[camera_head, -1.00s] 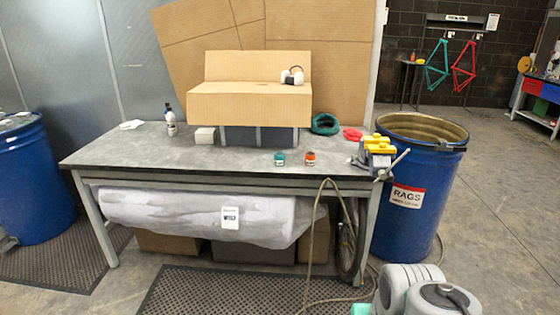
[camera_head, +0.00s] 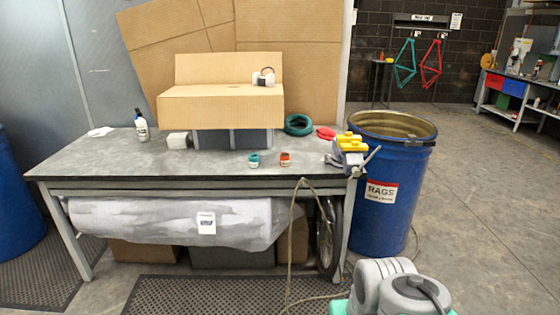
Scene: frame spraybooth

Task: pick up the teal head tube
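A small teal cylinder (camera_head: 254,160) stands on the workbench near its front edge; it looks like a labelled jar, and I cannot tell if it is the head tube. A teal bicycle frame (camera_head: 405,64) hangs on the far brick wall, its head tube too small to make out. A dark teal ring or coil (camera_head: 298,125) lies at the right back of the bench. My grey arm links show at the bottom right, well short of the bench. My gripper is not in view.
The grey workbench (camera_head: 95,163) holds a small orange-red jar (camera_head: 285,159), a cardboard box (camera_head: 220,110), a bottle (camera_head: 141,127) and a yellow-jawed vise (camera_head: 350,145). A blue rags drum (camera_head: 388,225) stands at its right. A hose hangs in front. Floor at right is open.

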